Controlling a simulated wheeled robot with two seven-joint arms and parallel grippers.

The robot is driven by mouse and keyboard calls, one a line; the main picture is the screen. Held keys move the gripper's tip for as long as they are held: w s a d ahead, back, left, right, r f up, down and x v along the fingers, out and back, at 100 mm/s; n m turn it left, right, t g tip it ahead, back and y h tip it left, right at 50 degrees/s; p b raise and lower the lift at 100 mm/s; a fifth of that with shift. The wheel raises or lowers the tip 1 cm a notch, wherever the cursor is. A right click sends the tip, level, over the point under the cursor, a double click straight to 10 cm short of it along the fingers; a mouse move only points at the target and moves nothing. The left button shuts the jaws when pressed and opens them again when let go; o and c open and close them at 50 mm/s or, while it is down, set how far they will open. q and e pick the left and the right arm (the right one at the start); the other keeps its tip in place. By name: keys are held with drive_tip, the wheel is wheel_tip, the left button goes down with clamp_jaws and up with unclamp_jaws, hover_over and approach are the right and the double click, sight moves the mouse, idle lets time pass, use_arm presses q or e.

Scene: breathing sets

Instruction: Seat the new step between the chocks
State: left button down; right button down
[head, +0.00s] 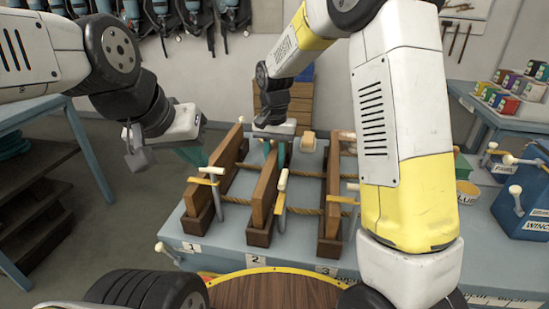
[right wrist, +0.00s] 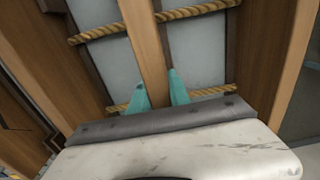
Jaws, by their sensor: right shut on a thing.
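My right gripper (head: 280,148) is shut on the upper edge of a light-brown wooden step (head: 265,190), which stands on edge at the middle chock (head: 259,238), marked 2. In the right wrist view its teal fingers (right wrist: 160,90) lie either side of the step (right wrist: 146,45). The step's lower edge at the chock is partly hidden, so I cannot tell how deep it sits. Other steps stand on edge at chock 1 (head: 200,228) and chock 3 (head: 328,248). My left gripper (head: 192,154) hangs left of the chocks, apart from them; its finger gap is unclear.
Ropes (head: 305,208) run across between the steps. Clamps with pale handles, one by chock 2 (head: 281,195), stand close to the steps. A blue winch box (head: 525,200) and a yellow glue pot (head: 467,191) are at right. My right arm hides part of the bench.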

drive_tip(key=shift+f, duration=1)
drive_tip(key=shift+f, duration=0.1)
drive_tip(key=c, duration=1.2)
unclamp_jaws()
drive_tip(key=shift+c, duration=0.2)
